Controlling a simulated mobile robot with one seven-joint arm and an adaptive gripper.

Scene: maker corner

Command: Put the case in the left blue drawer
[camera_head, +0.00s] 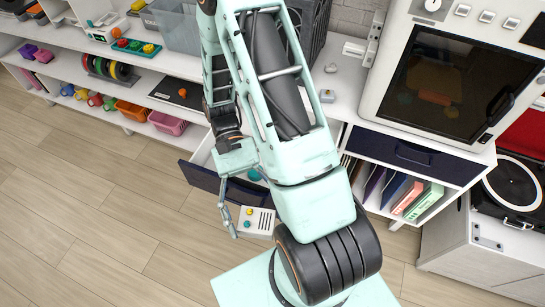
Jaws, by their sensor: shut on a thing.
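A small off-white case (262,223) with dark slots and yellow and blue round parts shows in the head view, left of my arm's elbow and in front of the open left drawer. My gripper (234,226) is shut on it. One mint finger lies along the case's left side; the other finger is hidden, so its contact cannot be seen. The left blue drawer (205,179) is pulled out, with its dark blue front to the left of and behind the case. Part of its inside is hidden by my arm. A teal round thing (254,175) shows at the drawer.
A closed dark blue drawer (409,158) sits under a white machine (450,75) at right, above a shelf of coloured folders (404,197). A turntable (516,186) stands far right. White shelves with toys and bins line the back left. The wooden floor at left is clear.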

